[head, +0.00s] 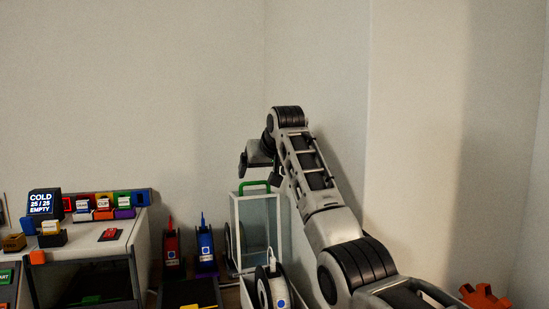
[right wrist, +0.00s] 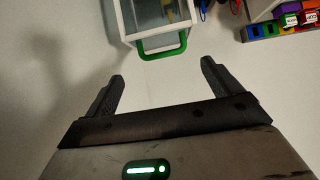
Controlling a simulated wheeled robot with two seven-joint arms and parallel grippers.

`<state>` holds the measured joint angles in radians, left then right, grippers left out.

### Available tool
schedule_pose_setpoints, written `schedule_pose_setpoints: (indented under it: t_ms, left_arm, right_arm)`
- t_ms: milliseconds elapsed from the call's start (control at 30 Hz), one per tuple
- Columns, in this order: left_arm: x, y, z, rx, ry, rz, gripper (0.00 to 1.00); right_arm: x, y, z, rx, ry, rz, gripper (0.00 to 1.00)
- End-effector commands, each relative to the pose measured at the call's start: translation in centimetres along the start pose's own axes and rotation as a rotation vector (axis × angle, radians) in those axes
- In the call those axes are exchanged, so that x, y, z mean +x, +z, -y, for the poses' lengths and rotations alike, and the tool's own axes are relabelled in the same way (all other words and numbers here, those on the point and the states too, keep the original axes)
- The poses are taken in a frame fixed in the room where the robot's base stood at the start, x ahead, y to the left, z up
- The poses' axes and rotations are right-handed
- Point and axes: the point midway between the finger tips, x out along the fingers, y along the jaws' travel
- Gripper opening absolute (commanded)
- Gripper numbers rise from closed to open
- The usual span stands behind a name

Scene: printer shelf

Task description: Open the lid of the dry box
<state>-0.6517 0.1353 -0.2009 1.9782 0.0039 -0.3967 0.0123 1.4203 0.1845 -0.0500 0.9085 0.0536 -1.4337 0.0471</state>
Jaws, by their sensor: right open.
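The dry box (head: 258,230) is a clear case with a white frame, standing right of the printer. A green handle (head: 254,185) shows at its top; the handle also shows in the right wrist view (right wrist: 163,47). My right gripper (head: 259,168) is just above the dry box in the head view. In the right wrist view my right gripper (right wrist: 162,76) is open and empty, its two fingers pointing toward the green handle, which lies a little beyond the tips and apart from them. The lid looks closed. My left gripper is not in view.
A printer (head: 128,240) with a screen (head: 43,203) and several coloured blocks stands at the left. Red (head: 171,245) and blue (head: 206,246) holders stand between it and the dry box. A spool (head: 271,287) stands in front of the box. A wall is close behind.

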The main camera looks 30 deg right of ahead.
Motion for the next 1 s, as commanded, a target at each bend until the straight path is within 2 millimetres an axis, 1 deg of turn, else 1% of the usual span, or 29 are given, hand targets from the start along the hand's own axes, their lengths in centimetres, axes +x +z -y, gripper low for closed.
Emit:
schedule_pose_setpoints:
  t_ms: [33, 200, 300, 400, 500, 600, 867, 900, 967, 1000]
  left_arm:
    - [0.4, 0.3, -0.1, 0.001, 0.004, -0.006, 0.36]
    - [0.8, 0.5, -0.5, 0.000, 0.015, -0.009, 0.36]
    - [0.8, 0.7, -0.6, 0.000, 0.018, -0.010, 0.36]
    - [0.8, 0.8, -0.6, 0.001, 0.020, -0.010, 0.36]
    - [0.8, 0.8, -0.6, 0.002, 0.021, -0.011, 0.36]
    - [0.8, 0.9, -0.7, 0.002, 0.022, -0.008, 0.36]
    - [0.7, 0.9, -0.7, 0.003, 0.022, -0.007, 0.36]
    - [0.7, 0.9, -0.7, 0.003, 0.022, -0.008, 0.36]
    - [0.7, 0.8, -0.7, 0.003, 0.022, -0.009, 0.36]
    - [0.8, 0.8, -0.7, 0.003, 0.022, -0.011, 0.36]
  right_arm:
    - [-1.1, 0.1, 0.0, 0.001, 0.000, -0.008, 0.91]
    - [-5.3, 0.1, -0.1, 0.001, 0.001, -0.008, 0.91]
    - [-7.3, 0.0, -0.1, 0.001, 0.001, -0.008, 0.91]
    - [-9.0, -0.1, -0.1, 0.001, 0.001, -0.007, 0.91]
    - [-10.0, -0.1, -0.2, 0.001, 0.002, -0.006, 0.91]
    - [-10.5, -0.1, -0.2, 0.001, 0.002, -0.005, 0.91]
    - [-10.7, -0.1, -0.2, 0.001, 0.002, -0.004, 0.91]
    - [-10.7, -0.1, -0.2, 0.001, 0.002, -0.004, 0.85]
    - [-10.7, -0.1, -0.2, 0.001, 0.002, -0.004, 0.68]
    - [-10.6, -0.1, -0.2, 0.001, 0.002, -0.004, 0.57]
